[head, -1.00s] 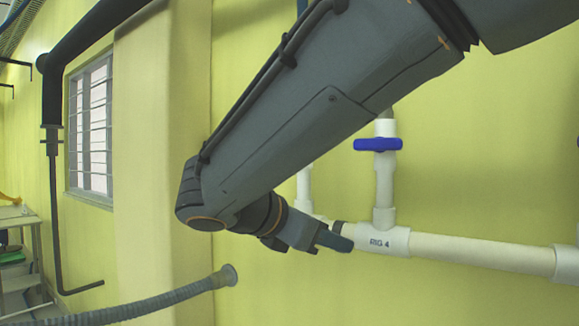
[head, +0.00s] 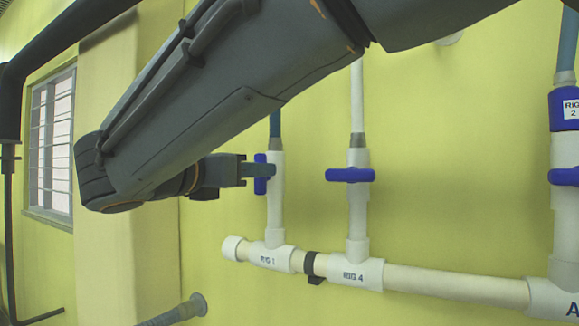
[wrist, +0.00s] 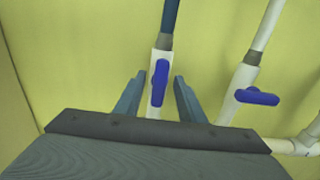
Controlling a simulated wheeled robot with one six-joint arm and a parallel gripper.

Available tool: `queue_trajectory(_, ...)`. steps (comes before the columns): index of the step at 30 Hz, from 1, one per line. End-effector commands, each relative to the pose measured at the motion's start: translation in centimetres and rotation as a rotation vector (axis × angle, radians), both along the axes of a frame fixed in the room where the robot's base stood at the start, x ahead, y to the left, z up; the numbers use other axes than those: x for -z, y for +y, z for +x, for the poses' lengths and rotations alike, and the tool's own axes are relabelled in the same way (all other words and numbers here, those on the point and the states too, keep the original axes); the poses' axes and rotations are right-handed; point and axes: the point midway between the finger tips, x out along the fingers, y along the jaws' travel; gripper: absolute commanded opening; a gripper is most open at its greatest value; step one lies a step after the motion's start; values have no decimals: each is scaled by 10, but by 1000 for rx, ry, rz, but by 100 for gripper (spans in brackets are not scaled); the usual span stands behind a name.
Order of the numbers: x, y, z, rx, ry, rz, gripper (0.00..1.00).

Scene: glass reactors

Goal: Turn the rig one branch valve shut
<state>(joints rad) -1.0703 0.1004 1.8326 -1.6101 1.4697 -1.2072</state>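The rig one branch valve has a blue handle (head: 261,174) on a white vertical pipe above the tee labelled RIG 1 (head: 268,256). The handle stands upright, in line with its pipe. My gripper (head: 260,170) is at the handle in the head view, with one finger seen across it. In the wrist view my gripper (wrist: 158,92) is open, and the blue handle (wrist: 159,82) lies between its two spread fingers. Gaps show on both sides, so the fingers look apart from the handle.
The RIG 4 valve handle (head: 350,175) sits crosswise on the neighbouring pipe, just to the right; it also shows in the wrist view (wrist: 257,97). A white horizontal pipe (head: 450,282) runs below. Another blue valve (head: 565,177) is at the far right. The wall is close behind.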

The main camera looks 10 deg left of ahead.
Motion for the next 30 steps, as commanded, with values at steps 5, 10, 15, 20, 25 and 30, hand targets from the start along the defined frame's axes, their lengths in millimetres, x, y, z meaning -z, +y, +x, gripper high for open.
queue_trajectory(5,0,-3,7,1,0,0,36)
queue_trajectory(10,0,-3,7,0,1,0,36)
queue_trajectory(15,0,-3,7,0,1,1,14)
queue_trajectory(20,0,-3,7,0,1,1,0)
queue_trajectory(25,1,-3,7,0,-7,20,0)
queue_trajectory(30,2,-4,7,0,-31,78,0)
